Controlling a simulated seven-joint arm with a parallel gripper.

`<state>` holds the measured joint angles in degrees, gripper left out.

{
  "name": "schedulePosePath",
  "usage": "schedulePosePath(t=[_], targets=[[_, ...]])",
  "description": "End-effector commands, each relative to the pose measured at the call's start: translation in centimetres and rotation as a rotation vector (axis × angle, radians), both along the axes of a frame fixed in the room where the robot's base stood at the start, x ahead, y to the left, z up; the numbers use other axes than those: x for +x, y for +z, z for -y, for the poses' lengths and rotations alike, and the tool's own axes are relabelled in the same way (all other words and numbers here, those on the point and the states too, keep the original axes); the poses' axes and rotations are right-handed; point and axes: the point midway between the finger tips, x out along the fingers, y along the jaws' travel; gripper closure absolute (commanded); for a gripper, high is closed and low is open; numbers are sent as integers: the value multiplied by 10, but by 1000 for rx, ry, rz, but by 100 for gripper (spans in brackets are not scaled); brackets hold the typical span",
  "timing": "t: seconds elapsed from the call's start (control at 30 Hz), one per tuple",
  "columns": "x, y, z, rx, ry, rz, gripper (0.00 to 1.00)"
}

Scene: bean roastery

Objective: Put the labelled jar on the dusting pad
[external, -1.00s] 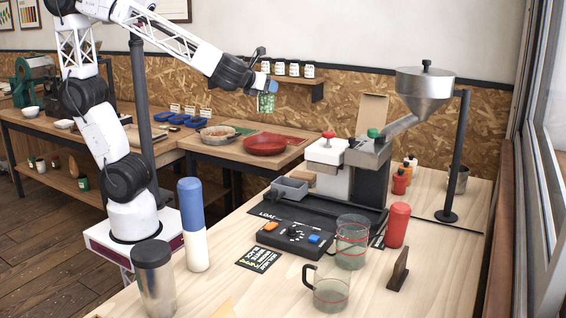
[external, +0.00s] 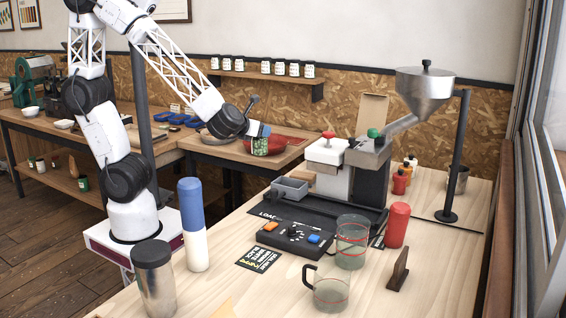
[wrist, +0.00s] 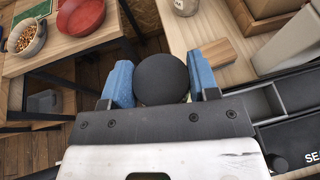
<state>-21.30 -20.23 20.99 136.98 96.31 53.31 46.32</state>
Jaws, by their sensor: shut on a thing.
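My gripper (external: 259,132) is shut on the labelled jar (external: 260,147), a jar with a green and white patterned side. The jar hangs in the air, in front of the red pan in the external view. In the wrist view the jar's round black lid (wrist: 162,79) sits between the two blue fingers of my gripper (wrist: 160,88). The lid hides the rest of the jar there. I cannot tell for sure which surface is the dusting pad. A small black card with yellow and white print (external: 259,258) lies on the front table.
The red pan (wrist: 79,15) and a bowl of beans (wrist: 27,37) stand on the back table. The roasting machine (external: 330,170), control box (external: 292,238), glass jugs (external: 351,243) and a blue-and-white cylinder (external: 191,225) crowd the front table (external: 440,270). A wooden block (wrist: 212,52) lies near the gripper.

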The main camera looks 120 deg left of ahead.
Motion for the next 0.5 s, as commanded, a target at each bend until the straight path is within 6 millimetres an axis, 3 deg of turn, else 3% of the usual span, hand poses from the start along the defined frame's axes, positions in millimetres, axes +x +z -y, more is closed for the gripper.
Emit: schedulePosePath(t=[0.03, 0.2, 0.5], targets=[[0, -13, 0, -2, -1, -5, 75], [0, -32, 0, -1, 1, -1, 75], [0, -35, 0, 1, 0, 1, 75]])
